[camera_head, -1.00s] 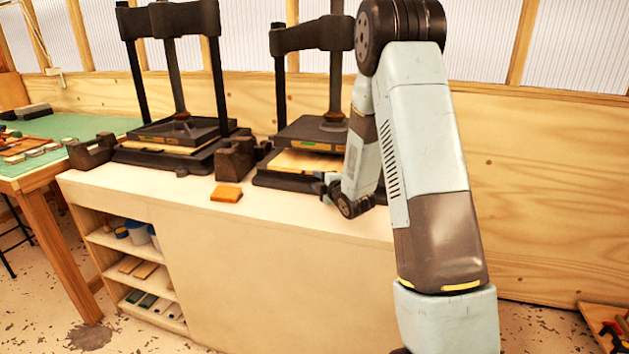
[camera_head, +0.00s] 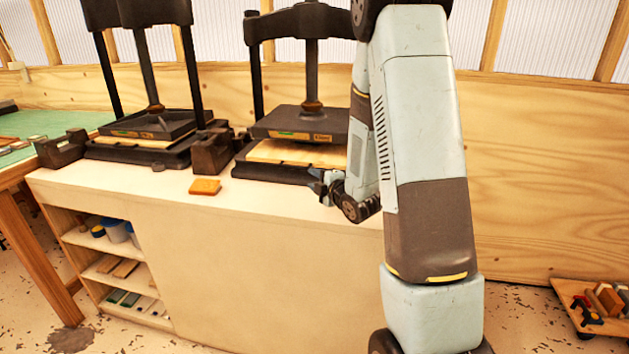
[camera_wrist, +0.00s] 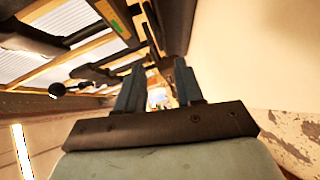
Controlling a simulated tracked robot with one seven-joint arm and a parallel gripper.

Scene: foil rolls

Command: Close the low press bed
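Two dark presses stand on the pale bench. The right press has a raised dark platen (camera_head: 302,123) with green and yellow labels, above a low dark bed (camera_head: 270,174) bearing a pale wooden board (camera_head: 290,152). The bed and board stick out in front of the platen. The left press (camera_head: 150,124) has its platen close over a pale board. I cannot tell from the labels which bed is the low one. My gripper (camera_head: 323,184) is at the front right of the right press's bed; contact cannot be told. In the wrist view its fingers (camera_wrist: 160,92) are apart, with nothing seen between them.
An orange-brown block (camera_head: 205,186) lies on the bench top (camera_head: 120,190) left of my gripper. A dark block (camera_head: 212,150) stands between the presses. Open shelves (camera_head: 118,262) are below. A low cart (camera_head: 594,303) stands at the right on the floor.

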